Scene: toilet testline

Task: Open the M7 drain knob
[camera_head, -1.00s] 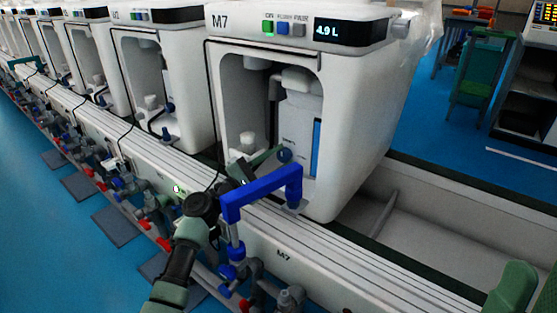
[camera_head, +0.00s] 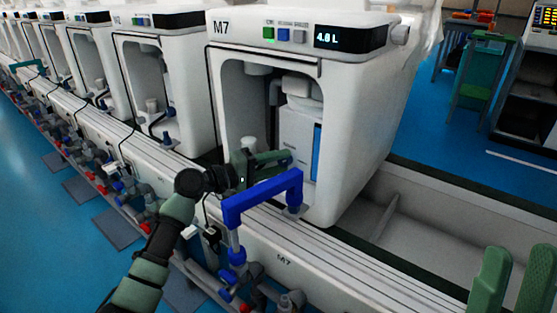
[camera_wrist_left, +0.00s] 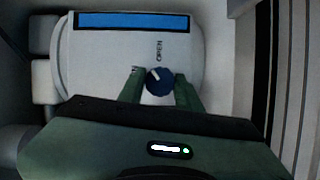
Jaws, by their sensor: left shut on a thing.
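The M7 machine (camera_head: 370,130) is the large white unit in the middle of the head view. Its blue drain knob (camera_wrist_left: 159,80) is on a white tank (camera_wrist_left: 100,60) inside the recess. The word OPEN is printed above the knob in the wrist view. The knob's white mark points up and to the left. My left gripper (camera_head: 282,157) reaches into the recess, its green fingers (camera_wrist_left: 158,90) shut on the knob from both sides. The gripper hides the knob in the head view. My right gripper (camera_head: 512,280) is open and empty at the bottom right.
A blue pipe (camera_head: 262,190) arches just in front of my left gripper. M7's display (camera_head: 345,37) reads about 4.6 L. More white machines (camera_head: 160,75) line up to the left. An empty trough (camera_head: 440,225) lies to the right.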

